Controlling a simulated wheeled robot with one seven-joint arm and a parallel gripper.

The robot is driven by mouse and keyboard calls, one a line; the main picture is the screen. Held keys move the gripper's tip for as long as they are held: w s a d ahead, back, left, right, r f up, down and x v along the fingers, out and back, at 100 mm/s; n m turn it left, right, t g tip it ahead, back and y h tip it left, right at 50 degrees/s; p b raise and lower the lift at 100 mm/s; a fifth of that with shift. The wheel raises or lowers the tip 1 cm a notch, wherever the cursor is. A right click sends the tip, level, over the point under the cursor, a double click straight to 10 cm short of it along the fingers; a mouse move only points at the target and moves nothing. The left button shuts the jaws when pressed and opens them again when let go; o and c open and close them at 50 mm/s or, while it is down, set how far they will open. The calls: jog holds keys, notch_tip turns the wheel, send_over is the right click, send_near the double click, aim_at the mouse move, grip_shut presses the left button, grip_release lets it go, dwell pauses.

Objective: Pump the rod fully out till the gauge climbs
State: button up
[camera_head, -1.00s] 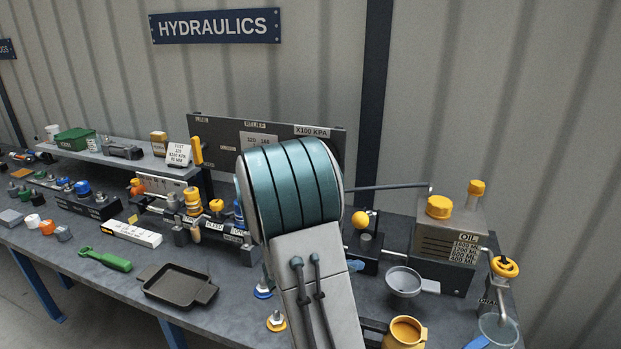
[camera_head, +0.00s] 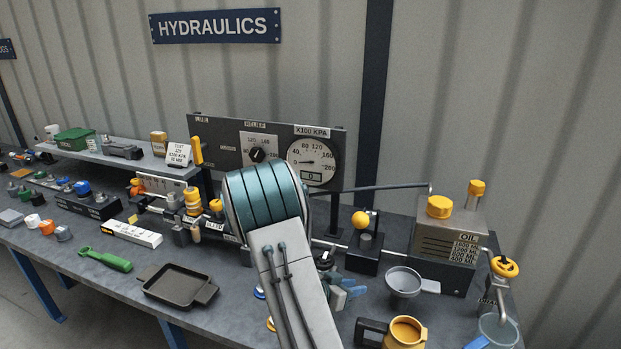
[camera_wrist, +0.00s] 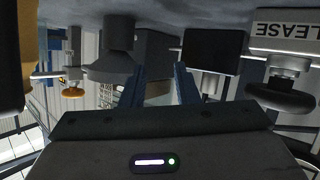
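The round pressure gauge (camera_head: 313,161), labelled X100 KPA, shows on the back panel. Its small digital window seems to read 0; the needle is too small to read. My gripper (camera_head: 346,287) is low over the bench, just right of my forearm. In the wrist view its two blue fingers (camera_wrist: 162,88) are apart with nothing clasped between them. A black round knob (camera_wrist: 282,98) is right of them, by a label ending in LEASE (camera_wrist: 286,30). A yellow-and-grey cylinder assembly (camera_head: 193,205) stands left of my arm. My arm hides part of the bench; I cannot pick out the pump handle or the rod end.
A yellow ball-topped lever (camera_head: 361,219) stands on a black block. A grey oil tank (camera_head: 447,240), a funnel (camera_head: 404,282) and a yellow mug (camera_head: 405,333) are to the right. A black tray (camera_head: 178,286) and green-handled tool (camera_head: 104,259) lie left. The bench front near the tray is clear.

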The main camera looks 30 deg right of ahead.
jog(key=shift+a+r, duration=0.1)
jog(key=p+v, duration=0.2)
jog(key=v, duration=0.2)
jog(key=shift+r+p, duration=0.1)
jog(key=shift+p, duration=0.25)
jog(key=p+v, duration=0.1)
jog(key=v, duration=0.1)
jog(key=shift+a+p, duration=0.3)
jog(key=shift+a, duration=0.1)
